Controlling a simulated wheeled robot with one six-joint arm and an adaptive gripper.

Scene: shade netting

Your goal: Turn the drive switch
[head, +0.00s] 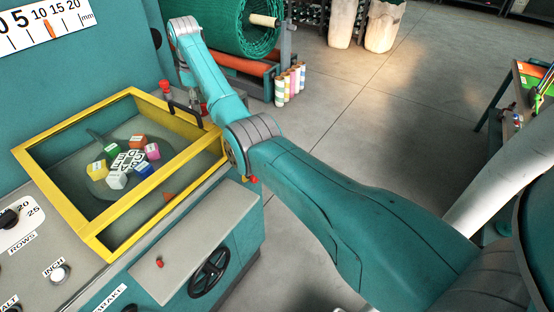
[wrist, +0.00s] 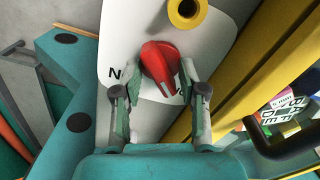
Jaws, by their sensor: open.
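In the wrist view a red rotary knob (wrist: 160,62), which appears to be the drive switch, sits on a white label plate (wrist: 118,45) with dark lettering. The letter N shows left of the knob; the rest is partly covered. The knob carries a pale line along its grip. My gripper (wrist: 160,75) is open, with one finger on each side of the knob. I cannot tell whether either finger touches it. In the head view my arm reaches over the machine's far corner, and the gripper and switch are mostly hidden there.
A yellow-framed tray (head: 150,205) holds coloured lettered blocks (head: 125,160). Its black handle (wrist: 285,148) and frame lie right of the gripper in the wrist view. A yellow ring-shaped part (wrist: 187,10) stands close above the knob.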

